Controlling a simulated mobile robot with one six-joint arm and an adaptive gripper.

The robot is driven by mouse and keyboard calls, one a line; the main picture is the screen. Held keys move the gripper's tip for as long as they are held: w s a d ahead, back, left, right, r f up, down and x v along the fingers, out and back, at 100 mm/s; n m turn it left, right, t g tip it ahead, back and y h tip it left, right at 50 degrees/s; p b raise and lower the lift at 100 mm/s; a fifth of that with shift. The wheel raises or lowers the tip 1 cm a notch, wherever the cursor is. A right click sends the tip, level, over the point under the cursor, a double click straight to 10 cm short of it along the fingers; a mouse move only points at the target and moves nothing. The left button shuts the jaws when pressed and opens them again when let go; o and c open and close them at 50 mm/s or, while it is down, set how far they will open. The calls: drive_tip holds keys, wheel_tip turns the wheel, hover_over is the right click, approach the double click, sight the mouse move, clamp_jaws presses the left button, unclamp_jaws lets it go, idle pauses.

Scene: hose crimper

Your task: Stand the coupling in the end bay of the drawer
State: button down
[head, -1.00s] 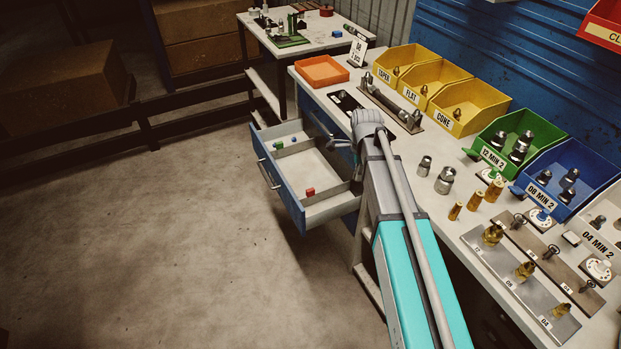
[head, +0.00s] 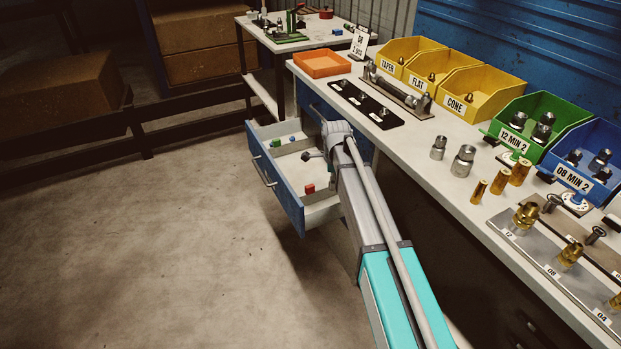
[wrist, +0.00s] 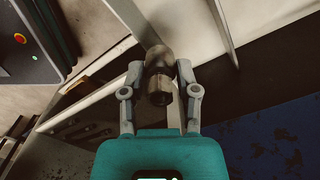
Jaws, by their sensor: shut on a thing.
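The blue-fronted drawer (head: 274,184) stands pulled out from the bench, its pale inside split by a divider. My gripper (head: 312,155) is over the drawer, partly hidden by my own arm. In the wrist view my gripper (wrist: 161,72) is shut on a dark metal coupling (wrist: 160,88), with one finger on each side. Pale panels of the drawer (wrist: 205,22) show beyond the coupling. The coupling's far end is hidden, so I cannot tell whether it touches the drawer floor.
Green and blue blocks (head: 280,142) lie at the drawer's far end, and a red block (head: 309,188) lies nearer. Fittings (head: 463,160) and yellow bins (head: 472,92) stand on the bench top (head: 420,155). The floor left of the drawer is clear.

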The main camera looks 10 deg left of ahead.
drive_tip(key=shift+w+a+f+b, duration=0.25)
drive_tip(key=shift+a+f+b, duration=0.15)
drive_tip(key=shift+f, duration=0.25)
drive_tip(key=shift+w+a+f+b, duration=0.25)
drive_tip(key=shift+a+f+b, duration=0.15)
drive_tip(key=shift+f, duration=0.2)
wheel_tip(320, 180, down, 6)
drive_tip(key=b, duration=0.6)
drive_tip(key=shift+f, duration=0.15)
drive_tip(key=shift+f+b, duration=1.9)
drive_tip(key=shift+b, duration=0.1)
drive_tip(key=shift+f, duration=0.1)
drive_tip(key=shift+c, duration=1.8)
unclamp_jaws()
